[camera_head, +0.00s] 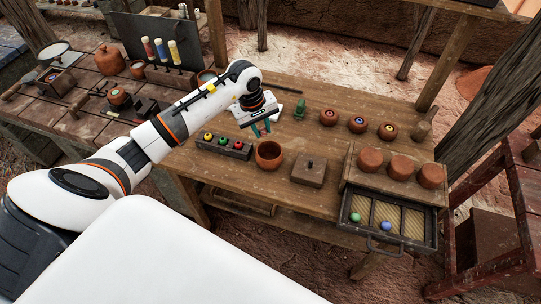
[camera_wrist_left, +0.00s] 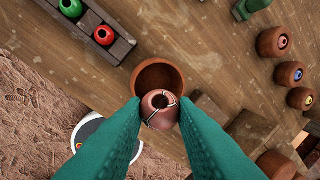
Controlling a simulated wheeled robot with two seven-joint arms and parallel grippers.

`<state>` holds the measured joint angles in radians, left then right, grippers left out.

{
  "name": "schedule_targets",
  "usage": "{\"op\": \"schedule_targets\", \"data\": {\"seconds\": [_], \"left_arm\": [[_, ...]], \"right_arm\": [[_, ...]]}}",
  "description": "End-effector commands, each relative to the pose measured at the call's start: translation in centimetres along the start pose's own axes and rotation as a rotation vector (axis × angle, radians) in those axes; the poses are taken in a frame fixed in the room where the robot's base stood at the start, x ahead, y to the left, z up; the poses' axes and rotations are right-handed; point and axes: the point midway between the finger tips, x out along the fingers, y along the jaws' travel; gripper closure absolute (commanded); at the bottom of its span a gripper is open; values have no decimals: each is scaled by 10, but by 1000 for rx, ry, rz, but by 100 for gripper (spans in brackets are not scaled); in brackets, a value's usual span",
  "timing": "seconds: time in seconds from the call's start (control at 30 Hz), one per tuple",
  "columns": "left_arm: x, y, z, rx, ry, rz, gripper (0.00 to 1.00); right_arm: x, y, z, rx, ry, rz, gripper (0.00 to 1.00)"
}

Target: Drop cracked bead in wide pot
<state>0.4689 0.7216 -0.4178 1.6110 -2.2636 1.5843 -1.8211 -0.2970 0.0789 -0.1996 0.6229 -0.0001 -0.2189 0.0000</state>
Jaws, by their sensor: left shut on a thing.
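The cracked bead (camera_wrist_left: 160,109) is reddish-brown with dark and pale crack lines and a dark hole. My left gripper (camera_head: 262,130) is shut on it; in the left wrist view the bead sits between the two green fingertips (camera_wrist_left: 158,112). The wide pot (camera_head: 269,158) is an open reddish clay bowl on the wooden table. In the left wrist view the pot (camera_wrist_left: 158,76) shows just beyond the bead, which overlaps its near rim. My right gripper is not in view.
A dark block (camera_head: 223,147) with red, yellow and green beads stands left of the pot. A lidded square box (camera_head: 309,171) stands to its right. Small clay pots (camera_head: 357,124) line the back. An open drawer (camera_head: 388,217) holds two beads. A green figure (camera_head: 300,110) stands behind.

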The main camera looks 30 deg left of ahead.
Motion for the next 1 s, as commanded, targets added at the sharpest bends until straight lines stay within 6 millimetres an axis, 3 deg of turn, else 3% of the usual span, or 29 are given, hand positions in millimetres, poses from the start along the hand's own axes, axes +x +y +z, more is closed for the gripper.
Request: {"op": "schedule_targets", "data": {"seconds": [0.03, 0.23, 0.63, 0.67, 0.8, 1.0], "left_arm": [[10, 2, -1, 0, 4, -1, 96], [26, 5, -1, 2, 2, -2, 96], [31, 6, 0, 3, 0, -1, 96], [31, 6, 0, 3, 0, -1, 72], [30, 6, 0, 3, 0, -1, 50], [30, 6, 0, 3, 0, -1, 50]], "right_arm": [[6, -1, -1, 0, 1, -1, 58], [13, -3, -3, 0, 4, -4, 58], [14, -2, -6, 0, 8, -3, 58], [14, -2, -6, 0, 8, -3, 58], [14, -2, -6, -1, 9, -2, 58], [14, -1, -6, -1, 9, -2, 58]]}}
